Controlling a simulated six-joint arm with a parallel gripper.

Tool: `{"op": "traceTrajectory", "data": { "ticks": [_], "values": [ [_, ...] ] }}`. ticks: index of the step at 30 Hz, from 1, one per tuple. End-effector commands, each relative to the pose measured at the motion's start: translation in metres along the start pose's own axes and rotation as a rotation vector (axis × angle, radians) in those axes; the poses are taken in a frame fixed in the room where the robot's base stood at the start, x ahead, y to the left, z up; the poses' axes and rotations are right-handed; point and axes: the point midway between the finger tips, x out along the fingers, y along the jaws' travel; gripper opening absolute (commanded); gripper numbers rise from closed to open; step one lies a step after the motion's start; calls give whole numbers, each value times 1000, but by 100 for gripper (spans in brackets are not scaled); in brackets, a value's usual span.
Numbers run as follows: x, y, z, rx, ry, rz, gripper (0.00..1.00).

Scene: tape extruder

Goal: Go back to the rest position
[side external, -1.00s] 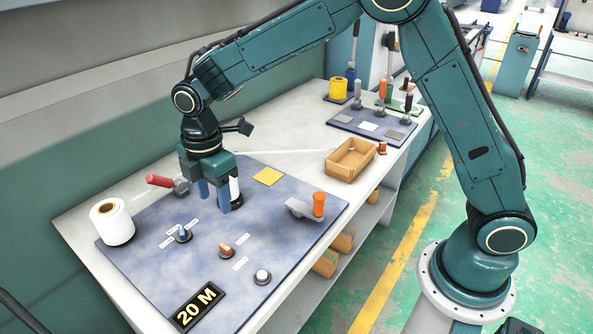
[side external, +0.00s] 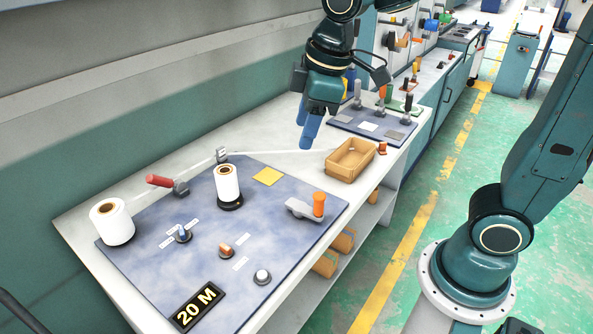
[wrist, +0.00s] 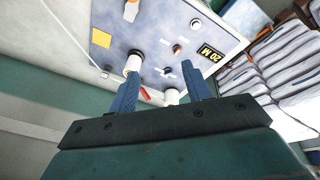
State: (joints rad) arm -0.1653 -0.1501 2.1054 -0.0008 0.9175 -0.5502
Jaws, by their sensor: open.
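My gripper (side external: 309,128) is raised above the back part of the bench, well clear of the panel. Its two blue fingers are apart with nothing between them; they also show in the wrist view (wrist: 162,92). A white tape roll (side external: 228,183) stands upright on a black base on the blue panel (side external: 205,225). In the wrist view that roll (wrist: 134,63) shows beyond the left finger.
A second white roll (side external: 112,222) stands at the panel's left edge. A red-handled lever (side external: 160,181), an orange-handled lever (side external: 318,205) and a 20 M display (side external: 197,306) are on the panel. A cardboard box (side external: 350,159) and another tool panel (side external: 371,127) lie to the right.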

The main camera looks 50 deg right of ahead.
Motion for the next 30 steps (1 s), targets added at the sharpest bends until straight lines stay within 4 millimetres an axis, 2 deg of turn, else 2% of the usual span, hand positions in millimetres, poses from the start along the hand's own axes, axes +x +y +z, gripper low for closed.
{"op": "traceTrajectory", "data": {
  "ticks": [3, 9, 18, 24, 30],
  "values": [
    [-15, -5, 24, 109, 30, 26, 49],
    [-32, -16, 61, 290, 78, 61, 49],
    [-42, -38, 113, 552, 155, 104, 49],
    [-42, -48, 134, 667, 191, 119, 49],
    [-41, -51, 140, 705, 201, 123, 49]
  ]
}}
